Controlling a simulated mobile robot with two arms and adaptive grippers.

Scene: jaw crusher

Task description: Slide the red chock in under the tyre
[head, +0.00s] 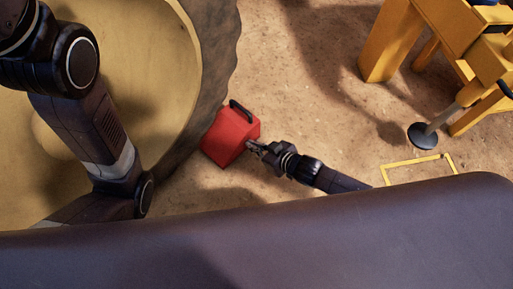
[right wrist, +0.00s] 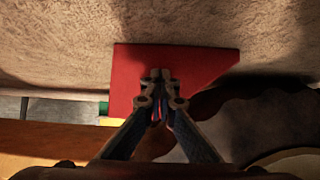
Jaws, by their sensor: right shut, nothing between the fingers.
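The red chock (head: 225,138) with a black handle (head: 241,111) on top lies on the sandy ground. Its left side is against or very near the tread of the big tyre (head: 222,50); I cannot tell whether they touch. My right gripper (head: 251,147) is shut and empty, its tips at the chock's right face. In the right wrist view the chock (right wrist: 200,62) shows a flat red face with a slanted edge on the right, behind the closed fingertips (right wrist: 160,76). The handle is hidden there. My left arm crosses the wheel on the left; its gripper is not in view.
The wheel's yellow rim (head: 130,60) fills the upper left. A yellow machine frame (head: 390,40) and a leg with a round dark foot (head: 422,136) stand at the right. A yellow outline (head: 418,160) marks the ground. Sand between the chock and the frame is clear.

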